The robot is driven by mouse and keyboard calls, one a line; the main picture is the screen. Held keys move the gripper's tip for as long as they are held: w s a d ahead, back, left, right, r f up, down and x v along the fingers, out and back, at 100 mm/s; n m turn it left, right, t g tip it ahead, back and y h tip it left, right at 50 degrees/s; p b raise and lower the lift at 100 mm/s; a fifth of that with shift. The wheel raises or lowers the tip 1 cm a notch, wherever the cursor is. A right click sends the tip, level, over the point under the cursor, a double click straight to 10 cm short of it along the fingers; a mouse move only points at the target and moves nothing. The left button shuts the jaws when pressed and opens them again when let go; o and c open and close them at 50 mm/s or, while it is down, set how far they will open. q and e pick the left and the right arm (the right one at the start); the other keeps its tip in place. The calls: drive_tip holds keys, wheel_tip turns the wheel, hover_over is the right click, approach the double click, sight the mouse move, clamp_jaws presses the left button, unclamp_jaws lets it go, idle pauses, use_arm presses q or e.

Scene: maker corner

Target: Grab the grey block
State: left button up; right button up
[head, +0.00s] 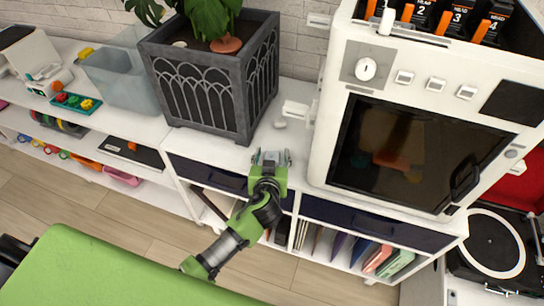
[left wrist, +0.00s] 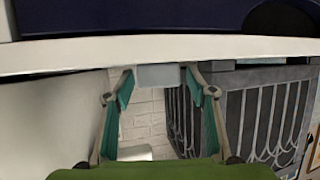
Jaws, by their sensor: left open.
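The grey block (left wrist: 160,75) is a small, flat-looking light grey piece. In the left wrist view it lies at the edge of the white cabinet top, between my left gripper's fingertips. In the head view the block (head: 269,156) is a small grey patch at the front edge, partly hidden by the gripper. My left gripper (head: 271,158) is open, with one finger on either side of the block. It also shows in the left wrist view (left wrist: 160,88), its teal pads apart. Whether they touch the block is unclear. My right gripper is not in view.
A dark grey planter (head: 213,85) stands just left of the gripper, and a large white machine (head: 330,130) with a dark window stands to the right. A small white piece (head: 280,123) lies behind the gripper. A clear bin (head: 117,78) stands farther left.

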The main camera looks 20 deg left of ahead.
use_arm(q)
drive_tip(key=shift+w+f, duration=0.2)
drive_tip(key=shift+w, duration=0.2)
drive_tip(key=c, duration=1.2)
drive_tip(key=shift+r, duration=0.1)
